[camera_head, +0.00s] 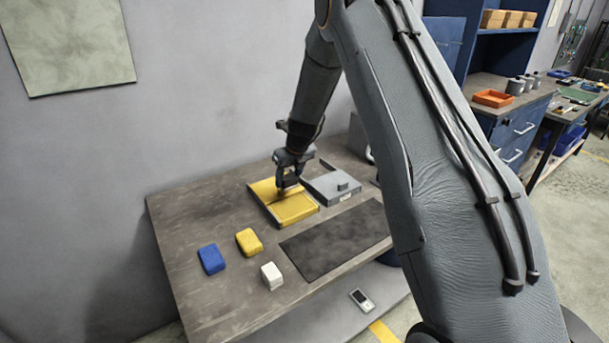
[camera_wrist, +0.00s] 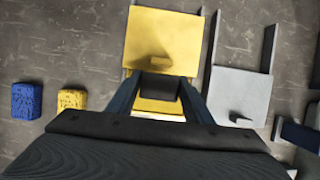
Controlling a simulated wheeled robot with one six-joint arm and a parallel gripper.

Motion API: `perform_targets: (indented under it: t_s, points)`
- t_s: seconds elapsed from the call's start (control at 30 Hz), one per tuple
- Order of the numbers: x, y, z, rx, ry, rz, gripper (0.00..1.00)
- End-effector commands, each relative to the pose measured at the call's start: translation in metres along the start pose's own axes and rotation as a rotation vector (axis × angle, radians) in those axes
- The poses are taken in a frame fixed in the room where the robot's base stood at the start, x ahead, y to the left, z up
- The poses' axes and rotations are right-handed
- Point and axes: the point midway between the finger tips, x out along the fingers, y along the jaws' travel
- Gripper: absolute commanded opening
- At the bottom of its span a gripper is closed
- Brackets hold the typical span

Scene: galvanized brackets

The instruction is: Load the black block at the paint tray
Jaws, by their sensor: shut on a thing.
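The yellow paint tray (camera_head: 294,209) lies on the grey workbench (camera_head: 190,215), and it also shows in the wrist view (camera_wrist: 180,35). My gripper (camera_head: 288,184) points down over the tray's back part. In the wrist view my gripper (camera_wrist: 158,88) is shut on the black block (camera_wrist: 159,83), which sits between the two fingers with the tray beyond it. A dark shadow falls on the tray close to the block. I cannot tell whether the block touches the tray. In the head view the block is mostly hidden by the dark fingers.
A grey tray (camera_head: 325,190) with a small grey piece stands close to the right. A blue block (camera_head: 211,259), a yellow sponge-like block (camera_head: 249,242) and a white block (camera_head: 272,276) sit toward the front left. A dark mat (camera_head: 335,240) lies bare in front.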

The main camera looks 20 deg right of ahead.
Motion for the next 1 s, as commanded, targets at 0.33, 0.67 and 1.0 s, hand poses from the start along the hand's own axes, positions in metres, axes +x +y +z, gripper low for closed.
perform_targets:
  t_s: [0.33,0.67,1.0]
  points:
    - [0.012,0.003,-0.013,-0.010,-0.001,0.004,0.28]
    - [0.043,0.002,-0.025,-0.008,-0.001,0.004,0.28]
    - [0.059,0.002,-0.032,-0.008,-0.001,0.003,0.28]
